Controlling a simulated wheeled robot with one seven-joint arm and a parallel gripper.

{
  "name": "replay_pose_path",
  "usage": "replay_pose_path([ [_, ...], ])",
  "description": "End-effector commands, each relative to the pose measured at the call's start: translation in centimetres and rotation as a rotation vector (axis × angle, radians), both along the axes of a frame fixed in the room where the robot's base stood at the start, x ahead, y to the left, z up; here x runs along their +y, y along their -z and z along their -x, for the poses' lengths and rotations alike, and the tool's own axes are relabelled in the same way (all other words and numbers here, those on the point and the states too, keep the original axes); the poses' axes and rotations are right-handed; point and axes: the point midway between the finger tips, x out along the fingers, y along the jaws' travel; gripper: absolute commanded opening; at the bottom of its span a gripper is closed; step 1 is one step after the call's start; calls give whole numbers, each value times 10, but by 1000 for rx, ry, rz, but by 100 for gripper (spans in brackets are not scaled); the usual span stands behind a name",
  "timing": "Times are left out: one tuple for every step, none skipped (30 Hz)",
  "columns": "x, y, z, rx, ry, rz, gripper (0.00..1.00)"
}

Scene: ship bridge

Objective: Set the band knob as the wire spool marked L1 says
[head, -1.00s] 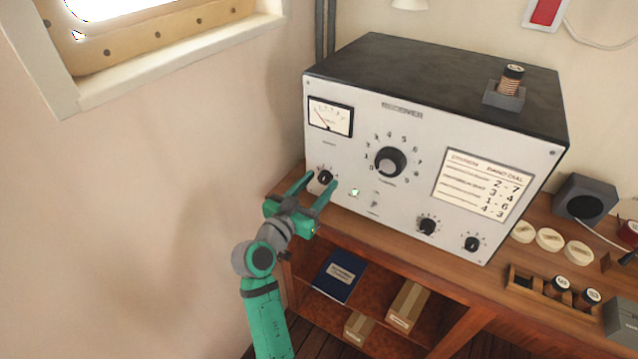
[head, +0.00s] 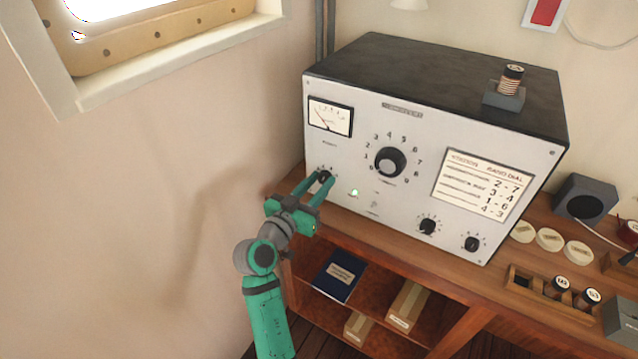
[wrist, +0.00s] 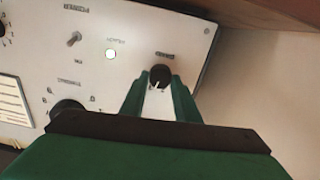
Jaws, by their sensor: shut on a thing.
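A small black knob (head: 324,176) sits at the lower left of the radio's pale front panel, below the meter. My gripper (head: 321,183) is shut on this knob. In the wrist view the fingers hold the dark knob (wrist: 160,73) from both sides, and its white pointer line shows. The lettering by it is too small to read surely. A copper wire spool (head: 511,79) stands upright in a grey holder on top of the radio; its mark is not legible. More spools (head: 557,287) stand in a wooden tray, their marks not clearly readable.
The radio (head: 440,140) also has a large numbered dial (head: 390,162), two small knobs (head: 427,227) (head: 471,243) and a card (head: 487,187) listing 2-7, 3-4, 1-6 and 4-3. A wall is close on the left. Shelves with a blue book (head: 338,276) lie below.

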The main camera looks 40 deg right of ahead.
Motion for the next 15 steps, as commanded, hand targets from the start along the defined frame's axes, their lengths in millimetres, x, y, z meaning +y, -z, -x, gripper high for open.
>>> replay_pose_path([
  [0, 0, 0, 24, 0, 10, 6],
  [0, 0, 0, 41, 1, 17, 6],
  [0, 0, 0, 66, 1, 28, 6],
  [0, 0, 0, 88, 1, 36, 6],
  [0, 0, 0, 109, 1, 44, 6],
  [0, 0, 0, 140, 1, 57, 6],
  [0, 0, 0, 165, 1, 67, 6],
  [0, 0, 0, 190, 1, 78, 6],
  [0, 0, -1, 224, 1, 92, 6],
  [0, 0, -1, 251, 1, 103, 6],
  [0, 1, -1, 278, 1, 114, 6],
  [0, 1, -1, 313, 1, 128, 6],
  [0, 1, -1, 339, 1, 139, 6],
  [0, 1, -1, 366, 1, 151, 6],
  [1, 1, -1, 400, 1, 165, 6],
])
